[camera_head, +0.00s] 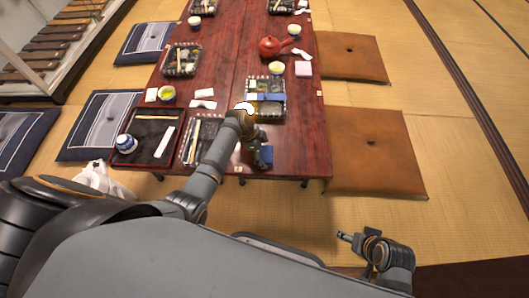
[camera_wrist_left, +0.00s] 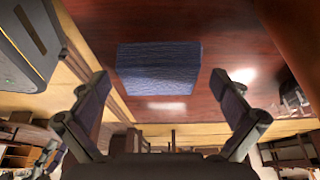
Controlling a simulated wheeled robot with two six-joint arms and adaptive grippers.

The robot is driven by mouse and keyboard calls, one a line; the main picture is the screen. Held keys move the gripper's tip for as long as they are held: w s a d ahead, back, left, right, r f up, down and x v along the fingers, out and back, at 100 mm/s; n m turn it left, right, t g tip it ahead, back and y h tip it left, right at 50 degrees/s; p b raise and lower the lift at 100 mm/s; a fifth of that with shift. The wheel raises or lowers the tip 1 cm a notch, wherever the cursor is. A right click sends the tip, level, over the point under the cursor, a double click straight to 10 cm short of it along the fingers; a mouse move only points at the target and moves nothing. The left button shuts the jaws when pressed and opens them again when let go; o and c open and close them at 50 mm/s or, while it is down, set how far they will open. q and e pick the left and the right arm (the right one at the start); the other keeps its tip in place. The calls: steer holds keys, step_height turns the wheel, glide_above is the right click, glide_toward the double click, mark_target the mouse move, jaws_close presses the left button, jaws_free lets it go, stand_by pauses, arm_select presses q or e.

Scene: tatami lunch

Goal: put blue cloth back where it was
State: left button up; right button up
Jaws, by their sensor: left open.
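The blue cloth (camera_wrist_left: 158,68) is a flat, dark blue, folded rectangle in the left wrist view. It lies on the dark red table (camera_wrist_left: 225,40), close to a table edge. My left gripper (camera_wrist_left: 162,80) is open, with its two fingers spread to either side of the cloth in the picture; I see no finger closed on it. In the head view a blue patch (camera_head: 265,156) shows beside my left gripper (camera_head: 257,142) near the table's front edge, partly hidden by the gripper. My right gripper (camera_head: 344,237) is off the table at the lower right, too small to judge.
A dark tray (camera_head: 126,157) with a blue-and-white pot sits at the front left. A red teapot (camera_head: 270,47) stands farther back. A brown cushion (camera_head: 400,180) lies right of the table.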

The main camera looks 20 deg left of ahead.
arm_select(q)
steer(key=p+v, duration=0.4)
steer(key=v, duration=0.8)
steer(key=shift+p, duration=0.3)
arm_select(e)
steer(key=d+r+g, duration=0.1)
steer(key=s+d+r+g+h, duration=0.1)
steer(key=r, duration=0.1)
steer(key=shift+d+r+g, duration=0.1)
steer(key=shift+r+g, duration=0.1)
steer(key=shift+g, duration=0.1)
arm_select(q)
steer(key=shift+r, duration=0.1)
steer(key=s+a+f+n+y, duration=0.1)
steer(key=s+n+y, duration=0.1)
steer(key=s+n, duration=0.5)
steer(key=s+a+f+n+y, duration=0.2)
steer(key=s+n, duration=0.5)
steer(key=s, duration=0.7)
steer(key=shift+s+f, duration=0.2)
steer(key=shift+s, duration=0.15)
